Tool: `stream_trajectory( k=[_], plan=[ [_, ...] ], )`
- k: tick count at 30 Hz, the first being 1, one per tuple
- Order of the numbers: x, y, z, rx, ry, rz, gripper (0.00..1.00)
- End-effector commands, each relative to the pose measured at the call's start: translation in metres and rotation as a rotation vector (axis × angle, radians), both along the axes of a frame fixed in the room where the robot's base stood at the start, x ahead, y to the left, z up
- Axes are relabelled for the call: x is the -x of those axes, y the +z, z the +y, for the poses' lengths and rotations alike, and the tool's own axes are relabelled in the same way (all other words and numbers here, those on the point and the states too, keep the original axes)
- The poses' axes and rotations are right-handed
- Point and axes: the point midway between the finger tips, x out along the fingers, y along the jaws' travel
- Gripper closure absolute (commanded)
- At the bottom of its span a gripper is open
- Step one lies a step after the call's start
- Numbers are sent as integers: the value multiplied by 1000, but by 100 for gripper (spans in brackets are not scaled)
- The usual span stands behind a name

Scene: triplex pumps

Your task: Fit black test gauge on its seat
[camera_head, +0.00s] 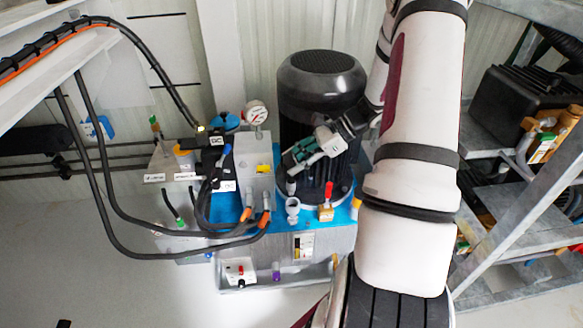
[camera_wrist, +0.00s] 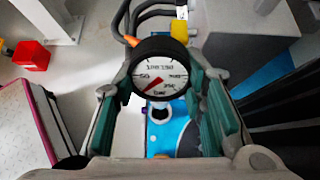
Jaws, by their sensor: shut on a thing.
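The black test gauge (camera_wrist: 160,76) has a round black rim, a white dial and a red needle. My gripper (camera_wrist: 157,85) is shut on it, with a green-padded finger on each side. In the head view, my gripper (camera_head: 291,163) is in front of the dark motor, and the gauge is mostly hidden there. A pale cup-like fitting (camera_head: 293,207), seemingly the seat, stands on the blue deck just below my gripper. In the wrist view, a pale fitting (camera_wrist: 160,110) shows just under the gauge. I cannot tell whether the gauge touches it.
The black motor (camera_head: 320,90) stands close behind my gripper. Another white-dialled gauge (camera_head: 256,113) is at the upper left. A red-handled valve (camera_head: 327,203) is right of the fitting. Black hoses with orange ends (camera_head: 265,219) lie to the left. A shelf rack (camera_head: 520,160) stands right.

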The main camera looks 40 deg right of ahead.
Motion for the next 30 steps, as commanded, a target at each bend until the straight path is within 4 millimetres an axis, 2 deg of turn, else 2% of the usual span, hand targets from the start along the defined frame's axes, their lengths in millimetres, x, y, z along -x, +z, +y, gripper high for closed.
stream_trajectory(
  k=[23, 30],
  plan=[
    [3, -2, -5, 1, 2, 0, 100],
    [3, -11, -5, 1, 2, 0, 100]
  ],
)
